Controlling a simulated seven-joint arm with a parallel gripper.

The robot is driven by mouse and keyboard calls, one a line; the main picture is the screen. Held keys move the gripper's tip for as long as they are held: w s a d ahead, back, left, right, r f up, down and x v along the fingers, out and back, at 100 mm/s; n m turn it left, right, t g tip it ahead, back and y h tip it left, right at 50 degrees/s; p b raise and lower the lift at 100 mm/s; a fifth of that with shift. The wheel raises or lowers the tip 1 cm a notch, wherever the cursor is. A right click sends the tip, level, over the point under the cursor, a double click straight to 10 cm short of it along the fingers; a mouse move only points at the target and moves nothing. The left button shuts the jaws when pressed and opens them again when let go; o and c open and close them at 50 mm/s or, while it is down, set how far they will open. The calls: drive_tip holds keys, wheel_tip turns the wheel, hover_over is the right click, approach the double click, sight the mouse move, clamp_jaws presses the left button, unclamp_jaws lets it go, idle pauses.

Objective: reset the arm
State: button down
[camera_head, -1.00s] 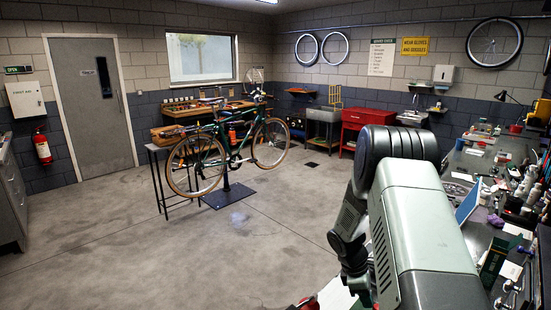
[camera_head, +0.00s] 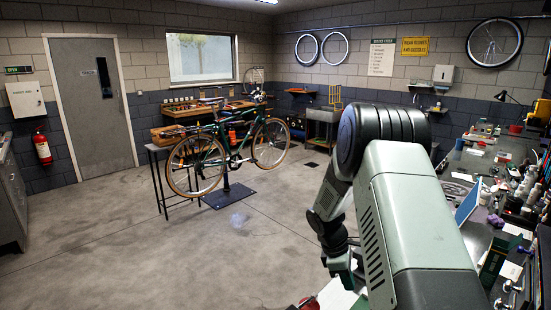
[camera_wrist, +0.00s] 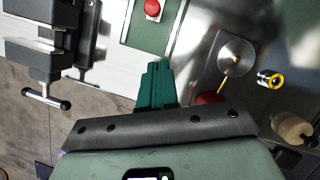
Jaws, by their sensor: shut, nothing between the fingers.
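My gripper (camera_wrist: 154,82) shows in the wrist view as dark teal fingers, closed together with nothing between them. It is above a bench, and no object touches the fingers.
In the wrist view, a dark vise (camera_wrist: 40,62) is left of my fingers. A red button (camera_wrist: 152,8) on a green panel lies ahead; a metal disc (camera_wrist: 237,54) and a yellow-black ring (camera_wrist: 269,80) lie right. A bike (camera_head: 228,150) stands on open floor; a cluttered bench (camera_head: 470,170) is right.

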drive_tip(key=x, duration=0.5)
drive_tip(key=shift+s+d+f, duration=0.15)
drive_tip(key=shift+s+d, duration=0.05)
drive_tip(key=shift+d, duration=0.15)
drive_tip(key=d, duration=0.1)
drive_tip(key=s+d, duration=0.1)
drive_tip(key=d, duration=0.1)
drive_tip(key=shift+f, duration=0.2)
drive_tip(key=shift+w+a, duration=0.2)
drive_tip(key=shift+w, duration=0.15)
drive_tip(key=w+a, duration=0.1)
drive_tip(key=a, duration=0.1)
drive_tip(key=w+a, duration=0.1)
drive_tip(key=a, duration=0.1)
drive_tip(key=w+a, duration=0.2)
drive_tip(key=a, duration=0.1)
drive_tip(key=shift+w, duration=0.1)
drive_tip(key=v, duration=1)
drive_tip(key=s+d+n+t+y, duration=0.1)
drive_tip(key=s+d+n+y, duration=0.2)
drive_tip(key=d+n, duration=0.7)
drive_tip(key=shift+s+d+r+n+y, duration=0.2)
drive_tip(key=shift+d+r+n+y, duration=0.3)
drive_tip(key=shift+n, duration=1.6)
drive_tip(key=shift+a+f, duration=0.1)
drive_tip(key=c, duration=1.8)
unclamp_jaws()
